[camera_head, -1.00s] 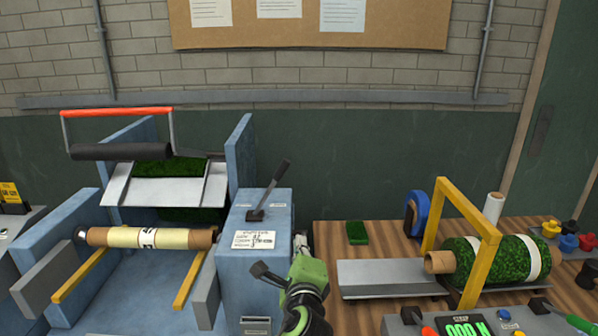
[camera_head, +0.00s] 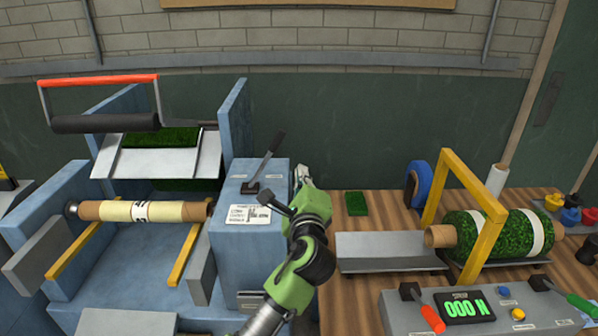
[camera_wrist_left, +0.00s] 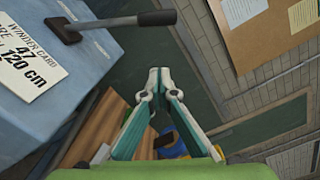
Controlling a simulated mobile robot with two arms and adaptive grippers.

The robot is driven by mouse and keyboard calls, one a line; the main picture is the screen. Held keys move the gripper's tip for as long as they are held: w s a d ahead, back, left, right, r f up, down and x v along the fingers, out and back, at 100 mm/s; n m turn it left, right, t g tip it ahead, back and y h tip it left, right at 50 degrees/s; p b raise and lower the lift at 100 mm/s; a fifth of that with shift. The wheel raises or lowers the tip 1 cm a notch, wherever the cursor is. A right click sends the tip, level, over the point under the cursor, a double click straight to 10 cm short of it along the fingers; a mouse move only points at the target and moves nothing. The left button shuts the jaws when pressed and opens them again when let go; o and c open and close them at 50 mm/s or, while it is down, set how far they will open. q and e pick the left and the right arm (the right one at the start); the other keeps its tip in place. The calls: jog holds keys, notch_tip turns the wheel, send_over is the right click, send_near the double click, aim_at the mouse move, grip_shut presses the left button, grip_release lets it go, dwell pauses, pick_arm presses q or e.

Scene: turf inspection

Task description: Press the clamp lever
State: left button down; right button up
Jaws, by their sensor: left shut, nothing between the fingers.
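A black lever (camera_head: 264,162) stands tilted on top of the blue machine block (camera_head: 240,245), above a white card. A lever with an orange handle (camera_head: 432,317) and one with a green handle (camera_head: 580,302) sit on the display console. My right gripper is not in view.
A wooden table (camera_head: 367,289) to the right holds a metal tray (camera_head: 390,248), a yellow frame (camera_head: 480,238), a turf roll (camera_head: 478,232) and the console (camera_head: 400,320). A pale roll (camera_head: 140,211) lies in the blue machine at left.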

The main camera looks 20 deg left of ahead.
aim_at(267, 159)
pick_arm(q)
jog(key=w+a+r+p, duration=0.2)
jog(key=w+a+p, duration=0.2)
jog(key=w+a, duration=0.1)
jog(key=shift+w+a, duration=0.4)
jog(key=shift+w, duration=0.25)
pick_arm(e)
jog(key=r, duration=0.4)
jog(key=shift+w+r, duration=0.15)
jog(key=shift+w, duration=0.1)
pick_arm(q)
jog(key=shift+w, duration=0.1)
jog(key=shift+r, duration=0.1)
